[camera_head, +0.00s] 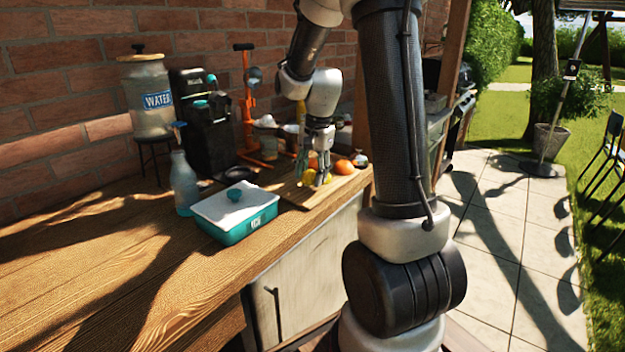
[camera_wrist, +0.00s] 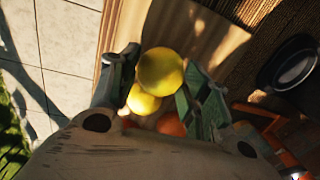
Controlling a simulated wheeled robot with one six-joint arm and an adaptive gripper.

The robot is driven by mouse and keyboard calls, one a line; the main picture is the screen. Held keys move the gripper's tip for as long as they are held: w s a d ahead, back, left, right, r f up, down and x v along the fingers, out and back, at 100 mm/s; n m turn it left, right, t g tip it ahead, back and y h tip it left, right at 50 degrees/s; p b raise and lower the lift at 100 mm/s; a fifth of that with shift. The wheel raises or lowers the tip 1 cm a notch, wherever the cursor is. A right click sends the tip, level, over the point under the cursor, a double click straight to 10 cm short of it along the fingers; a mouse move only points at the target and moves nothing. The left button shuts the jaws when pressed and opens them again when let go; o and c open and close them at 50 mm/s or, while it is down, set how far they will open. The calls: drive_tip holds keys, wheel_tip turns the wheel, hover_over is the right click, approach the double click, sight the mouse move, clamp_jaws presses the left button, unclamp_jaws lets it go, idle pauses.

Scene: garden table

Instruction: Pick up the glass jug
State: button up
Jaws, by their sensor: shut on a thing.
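My gripper (camera_head: 317,172) is low over the wooden board at the back right of the counter. In the wrist view my gripper (camera_wrist: 162,75) has its two fingers on either side of a yellow lemon (camera_wrist: 160,71), shut on it. A second yellow fruit (camera_wrist: 143,102) lies close beside it. A clear jar labelled WATER (camera_head: 147,98) stands on a dark stand at the back left, and a pale translucent bottle (camera_head: 184,184) stands in front of it. Both are well left of my gripper. I cannot tell which of these is the glass jug.
A teal box (camera_head: 236,230) with a white top stands left of the wooden board (camera_head: 291,194). Orange fruit (camera_head: 344,167) lies just right of my gripper. A black machine (camera_head: 206,125) and an orange press (camera_head: 247,115) stand along the brick wall. The front left counter is clear.

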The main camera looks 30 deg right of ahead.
drive_tip(key=shift+f, duration=1.15)
drive_tip(key=o, duration=1)
drive_tip(key=shift+f, duration=0.15)
